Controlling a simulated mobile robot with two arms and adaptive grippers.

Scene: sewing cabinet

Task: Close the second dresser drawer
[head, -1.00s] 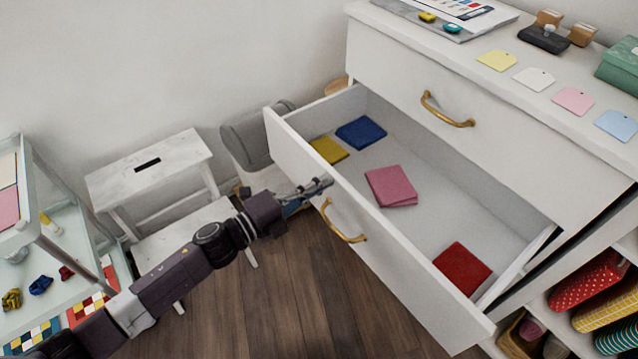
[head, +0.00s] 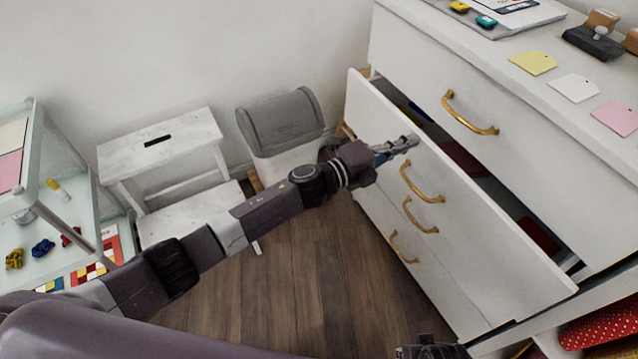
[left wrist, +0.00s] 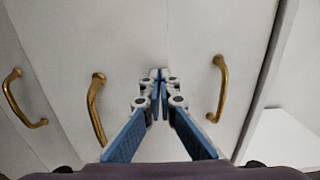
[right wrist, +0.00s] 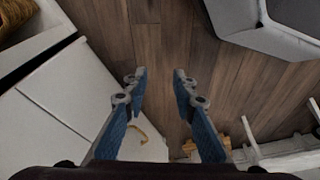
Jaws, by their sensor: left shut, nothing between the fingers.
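The second dresser drawer (head: 480,215) is the white one below the top drawer. It stands partly open, with a narrow gap along its top showing dark blue and red cloth pieces inside. Its gold handle (head: 421,182) is on the front. My left gripper (head: 408,142) is shut and empty, with its tips at the drawer front near the top edge, left of the handle. In the left wrist view its closed tips (left wrist: 160,75) face the white front between gold handles; I cannot tell whether they touch. My right gripper (right wrist: 160,75) is open and empty, above the floor beside white furniture.
The top drawer (head: 520,130) is shut, and lower drawers with gold handles (head: 420,215) look shut. A grey-lidded bin (head: 282,122) and white step stool (head: 165,145) stand left of the dresser. The wooden floor (head: 310,270) in front is clear.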

